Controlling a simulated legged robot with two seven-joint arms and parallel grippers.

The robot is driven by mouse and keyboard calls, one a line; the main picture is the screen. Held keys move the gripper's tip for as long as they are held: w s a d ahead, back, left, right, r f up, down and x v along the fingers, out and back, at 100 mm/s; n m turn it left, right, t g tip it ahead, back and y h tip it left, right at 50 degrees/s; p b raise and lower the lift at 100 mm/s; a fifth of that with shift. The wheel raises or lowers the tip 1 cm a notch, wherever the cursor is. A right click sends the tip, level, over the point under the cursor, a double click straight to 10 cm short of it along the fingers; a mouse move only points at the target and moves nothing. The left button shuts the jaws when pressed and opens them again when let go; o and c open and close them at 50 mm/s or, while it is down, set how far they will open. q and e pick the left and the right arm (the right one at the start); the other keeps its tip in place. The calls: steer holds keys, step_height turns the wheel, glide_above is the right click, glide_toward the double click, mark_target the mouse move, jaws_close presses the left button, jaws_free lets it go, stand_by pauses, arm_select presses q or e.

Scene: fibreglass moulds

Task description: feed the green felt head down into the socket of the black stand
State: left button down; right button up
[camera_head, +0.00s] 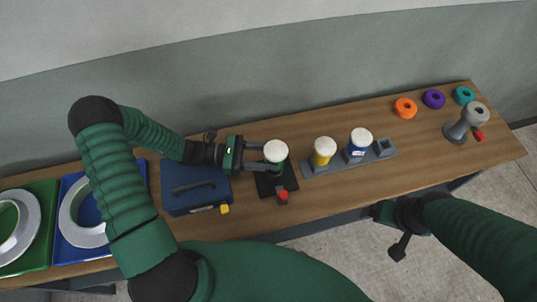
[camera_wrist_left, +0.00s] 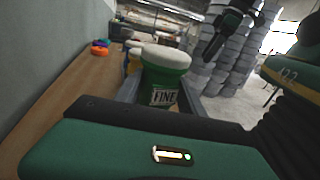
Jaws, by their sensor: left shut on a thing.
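The green felt head (camera_head: 275,151) has a white round top; the left wrist view shows its green body with the word FINE (camera_wrist_left: 163,97). My left gripper (camera_head: 271,158) is shut on it, fingers on either side. The head is upright over the back part of the black stand (camera_head: 290,178), which has a red knob (camera_head: 282,196) at its front. The socket is hidden beneath the head and fingers, so I cannot tell whether the head's lower end is inside. My right gripper (camera_head: 382,212) hangs beyond the table's front edge, its fingers not clear.
A grey rack (camera_head: 384,149) holds a yellow head (camera_head: 324,151) and a blue head (camera_head: 359,145), right of the stand. A blue toolbox (camera_head: 196,189) stands close on the left.

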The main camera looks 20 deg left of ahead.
arm_select(q)
steer(key=shift+r, duration=0.1)
stand_by(0.3)
steer(key=shift+f+b, duration=0.4)
steer(key=shift+f, duration=0.45)
steer(key=shift+s+d+f, duration=0.1)
steer(key=shift+f, duration=0.1)
